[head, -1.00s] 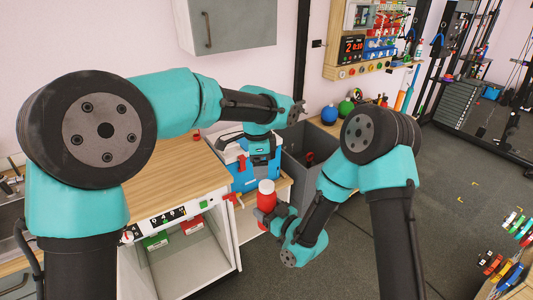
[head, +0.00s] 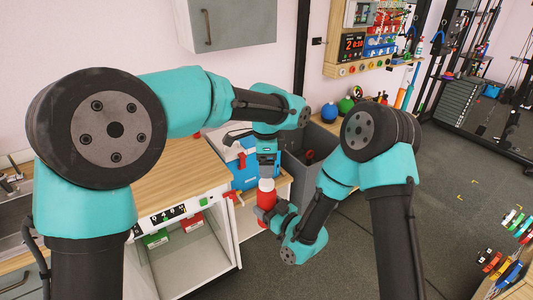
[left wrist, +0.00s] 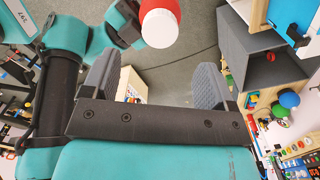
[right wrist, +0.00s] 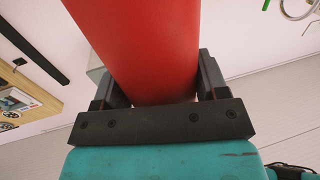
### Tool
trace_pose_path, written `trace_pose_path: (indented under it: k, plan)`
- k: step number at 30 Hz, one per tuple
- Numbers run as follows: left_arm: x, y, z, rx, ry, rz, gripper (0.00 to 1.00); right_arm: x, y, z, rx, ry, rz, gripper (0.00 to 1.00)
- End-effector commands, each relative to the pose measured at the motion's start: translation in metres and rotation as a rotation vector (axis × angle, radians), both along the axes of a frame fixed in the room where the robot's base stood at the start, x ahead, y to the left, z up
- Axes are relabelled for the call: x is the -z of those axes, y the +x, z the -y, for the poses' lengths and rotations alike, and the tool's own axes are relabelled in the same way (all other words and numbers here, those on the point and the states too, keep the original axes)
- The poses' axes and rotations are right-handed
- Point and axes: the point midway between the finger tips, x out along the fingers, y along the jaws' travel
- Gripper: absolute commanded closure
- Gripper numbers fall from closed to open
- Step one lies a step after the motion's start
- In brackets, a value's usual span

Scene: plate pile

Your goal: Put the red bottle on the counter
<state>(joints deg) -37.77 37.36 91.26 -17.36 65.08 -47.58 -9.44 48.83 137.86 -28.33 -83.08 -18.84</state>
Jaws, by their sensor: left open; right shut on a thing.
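The red bottle (head: 267,199) with a white cap stands upright in my right gripper (head: 270,215), beside the cabinet's right side. In the right wrist view the bottle (right wrist: 140,45) lies between the fingers (right wrist: 160,88), which are shut on it. My left gripper (head: 266,170) is just above the cap in the head view; its fingertips are hard to make out there. In the left wrist view its fingers (left wrist: 155,82) are open and empty, and the bottle's white cap (left wrist: 160,28) is beyond them. The counter (head: 180,172) has a wooden top left of the bottle.
A blue and white box (head: 243,176) stands behind the bottle, with a grey bin (head: 296,155) to its right. Much of the visible countertop is clear.

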Motion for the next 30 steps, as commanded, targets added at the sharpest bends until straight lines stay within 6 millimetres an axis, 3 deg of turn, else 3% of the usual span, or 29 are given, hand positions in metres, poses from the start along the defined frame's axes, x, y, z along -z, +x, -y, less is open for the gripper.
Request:
trace_pose_path:
  k: [15,28,30]
  plan:
    - [0.075,0.0,0.0,0.0,0.001,0.0,0.2,-0.001,0.0,0.0,0.0,0.001,0.002,0.71]
    - [0.085,0.0,0.0,-0.001,0.0,0.0,0.2,-0.001,0.0,0.0,0.0,0.001,0.002,0.71]
    - [0.085,0.0,0.0,-0.001,0.0,0.0,0.26,-0.001,0.0,0.0,0.0,0.001,0.002,0.71]
